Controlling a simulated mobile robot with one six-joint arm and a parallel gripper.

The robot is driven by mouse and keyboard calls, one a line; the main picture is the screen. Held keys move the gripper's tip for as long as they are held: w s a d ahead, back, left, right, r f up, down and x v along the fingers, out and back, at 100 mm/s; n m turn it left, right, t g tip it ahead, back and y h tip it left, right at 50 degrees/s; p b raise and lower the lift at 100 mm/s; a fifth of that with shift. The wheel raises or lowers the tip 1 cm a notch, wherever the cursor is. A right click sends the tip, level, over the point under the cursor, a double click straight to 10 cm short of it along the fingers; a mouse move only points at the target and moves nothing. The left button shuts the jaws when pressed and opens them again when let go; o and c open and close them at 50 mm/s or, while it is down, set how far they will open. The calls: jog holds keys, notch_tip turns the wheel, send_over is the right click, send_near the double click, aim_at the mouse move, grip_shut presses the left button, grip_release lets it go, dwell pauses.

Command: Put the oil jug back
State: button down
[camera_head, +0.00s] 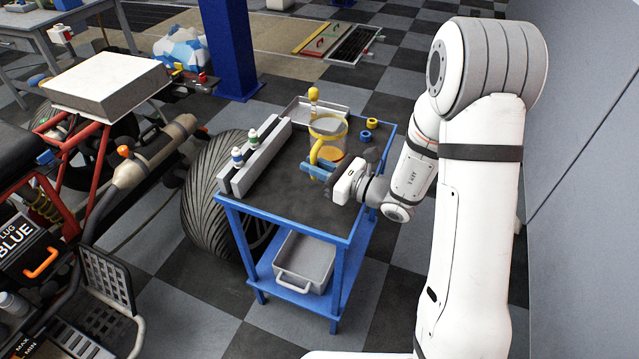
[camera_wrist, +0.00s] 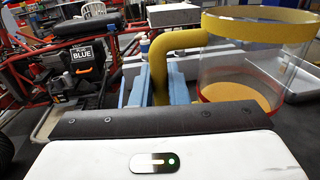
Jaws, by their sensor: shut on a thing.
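The oil jug (camera_head: 328,130) is clear, with a yellow rim, a yellow handle and some amber oil at the bottom. It appears upright over the blue cart's dark top (camera_head: 290,188), towards the far side. I cannot tell whether its base touches the cart. My gripper (camera_head: 318,169) reaches in from the right and is shut on the jug's handle; its blue fingers show at the handle.
A grey rack (camera_head: 262,165) with two small bottles stands along the cart's left edge. A shallow grey tray (camera_head: 301,108) lies behind the jug. A blue ring (camera_head: 366,136) and a yellow ring (camera_head: 372,123) lie at the right. The cart's front top is clear. A big tyre (camera_head: 205,190) stands close left.

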aim_at(315, 181)
jog(key=shift+f+b, duration=0.4)
jog(key=shift+f, duration=2.05)
jog(key=shift+f, duration=0.1)
jog(key=shift+f, duration=0.15)
jog(key=c, duration=1.4)
grip_release()
jog(key=shift+r, duration=0.25)
jog(key=v, duration=1.2)
jog(key=shift+f, duration=0.1)
